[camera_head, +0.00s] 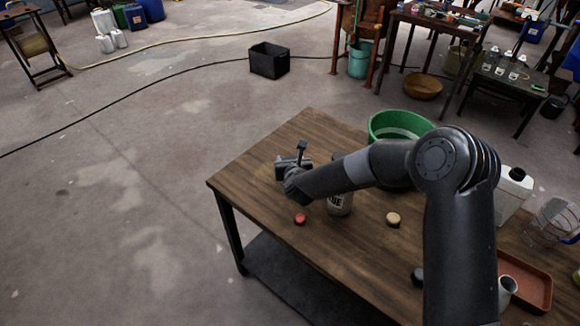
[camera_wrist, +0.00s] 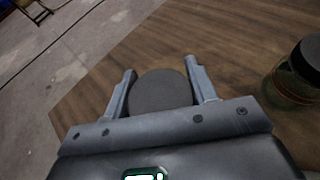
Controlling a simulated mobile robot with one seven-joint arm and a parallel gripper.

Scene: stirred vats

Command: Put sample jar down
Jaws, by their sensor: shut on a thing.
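My gripper (camera_head: 291,172) is low over the far left part of the wooden table (camera_head: 318,135). In the wrist view my gripper (camera_wrist: 161,69) has its two fingers on either side of a round dark grey lid (camera_wrist: 161,92), seen from above, and is shut on it. I take this to be the sample jar; its body is hidden below the lid. I cannot tell whether its base touches the table. In the head view my gripper and arm hide it.
A jar with a black lid (camera_wrist: 308,58) stands to the right in the wrist view. On the table are a labelled bottle (camera_head: 340,204), a red cap (camera_head: 300,219), a cream cap (camera_head: 393,219), a green tub (camera_head: 385,125) and an orange tray (camera_head: 535,290). The far left corner is clear.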

